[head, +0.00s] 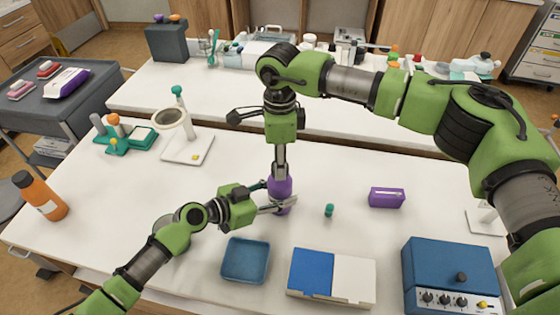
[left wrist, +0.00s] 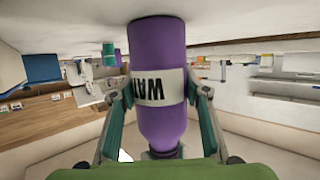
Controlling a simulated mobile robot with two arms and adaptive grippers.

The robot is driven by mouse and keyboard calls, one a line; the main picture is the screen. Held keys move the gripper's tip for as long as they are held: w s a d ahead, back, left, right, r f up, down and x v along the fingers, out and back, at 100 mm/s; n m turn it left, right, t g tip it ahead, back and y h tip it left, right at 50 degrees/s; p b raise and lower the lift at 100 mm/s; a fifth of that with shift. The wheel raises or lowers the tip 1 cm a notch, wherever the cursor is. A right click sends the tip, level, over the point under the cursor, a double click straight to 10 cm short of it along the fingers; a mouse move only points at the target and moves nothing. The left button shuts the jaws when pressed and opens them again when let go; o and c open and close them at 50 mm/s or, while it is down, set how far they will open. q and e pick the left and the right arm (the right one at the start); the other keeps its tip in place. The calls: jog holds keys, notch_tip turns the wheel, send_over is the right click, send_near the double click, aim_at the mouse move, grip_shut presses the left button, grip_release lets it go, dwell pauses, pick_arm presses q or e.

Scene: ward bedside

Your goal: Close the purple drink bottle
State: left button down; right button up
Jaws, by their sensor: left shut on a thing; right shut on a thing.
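The purple drink bottle (head: 280,188) stands upright on the white table in the middle of the head view. It also shows, inverted, in the left wrist view (left wrist: 158,50), with a white label marked "WAT". My left gripper (head: 274,197) is shut around the bottle's body from the left; its fingers lie on both sides of it in the left wrist view (left wrist: 160,100). My right gripper (head: 281,166) points straight down at the bottle's top, shut on what seems to be the cap. The cap is mostly hidden, so I cannot tell whether it is seated.
A small green item (head: 329,210) and a purple box (head: 387,197) are right of the bottle. A blue tray (head: 246,260), a blue-and-white box (head: 331,276) and a blue device (head: 450,276) line the front. An orange bottle (head: 40,196) stands far left.

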pick_arm(q)
jog(key=shift+f, duration=0.1)
pick_arm(e)
jog(key=m, duration=0.5)
jog(key=shift+m, duration=0.3)
jog(key=m, duration=1.3)
jog(key=shift+m, duration=0.4)
jog(key=m, duration=0.8)
jog(key=shift+m, duration=0.4)
jog(key=m, duration=0.3)
jog(key=shift+m, duration=0.4)
jog(key=o, duration=0.8)
jog(key=shift+o, duration=0.2)
